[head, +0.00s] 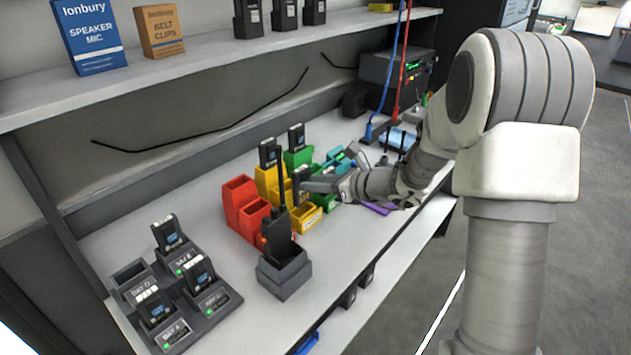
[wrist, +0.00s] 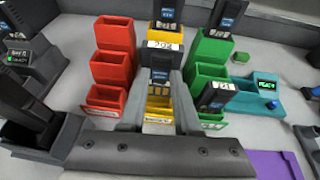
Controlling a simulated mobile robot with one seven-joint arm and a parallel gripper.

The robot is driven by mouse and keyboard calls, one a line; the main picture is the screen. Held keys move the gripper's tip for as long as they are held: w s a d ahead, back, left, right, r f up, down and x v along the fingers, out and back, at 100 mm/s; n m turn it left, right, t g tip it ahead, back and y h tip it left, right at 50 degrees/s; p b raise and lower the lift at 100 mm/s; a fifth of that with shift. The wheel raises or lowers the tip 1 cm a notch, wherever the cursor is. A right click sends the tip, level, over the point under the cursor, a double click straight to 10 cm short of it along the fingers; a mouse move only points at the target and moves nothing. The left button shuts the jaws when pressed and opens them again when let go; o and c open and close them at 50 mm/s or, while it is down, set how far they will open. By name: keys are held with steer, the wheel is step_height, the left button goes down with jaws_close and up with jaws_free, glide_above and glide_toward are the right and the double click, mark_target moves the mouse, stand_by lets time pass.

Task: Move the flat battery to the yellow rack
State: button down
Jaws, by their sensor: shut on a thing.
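My gripper (head: 308,184) reaches in from the right and is shut on a dark battery (head: 299,178). The battery also shows upright between the fingers in the wrist view (wrist: 160,72). It is at the yellow rack (head: 307,217), above or at its stepped bins; I cannot tell whether its lower end is inside one. The yellow rack's front bins show below the battery in the wrist view (wrist: 158,105). Another battery (wrist: 165,12) stands in the yellow rack's rear bin. A small label reading about "202" shows just behind the held battery.
A red rack (wrist: 110,68) with empty bins stands left of the yellow one. A green rack (wrist: 208,62) with batteries stands right. A radio in a dark holder (head: 284,273) is in front. A multi-bay charger (head: 205,312) with batteries is at left. A shelf (head: 210,50) overhangs the back.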

mark_target(304, 201)
steer(key=shift+f+b, duration=1.95)
steer(key=shift+f, duration=0.75)
steer(key=shift+f, duration=0.2)
steer(key=c, duration=0.5)
jaws_free()
steer(key=shift+c, duration=0.2)
steer(key=p+v, duration=0.2)
steer(key=v, duration=1.5)
steer(key=shift+d+r+p, duration=0.15)
steer(key=shift+p, duration=0.25)
steer(key=shift+s, duration=0.1)
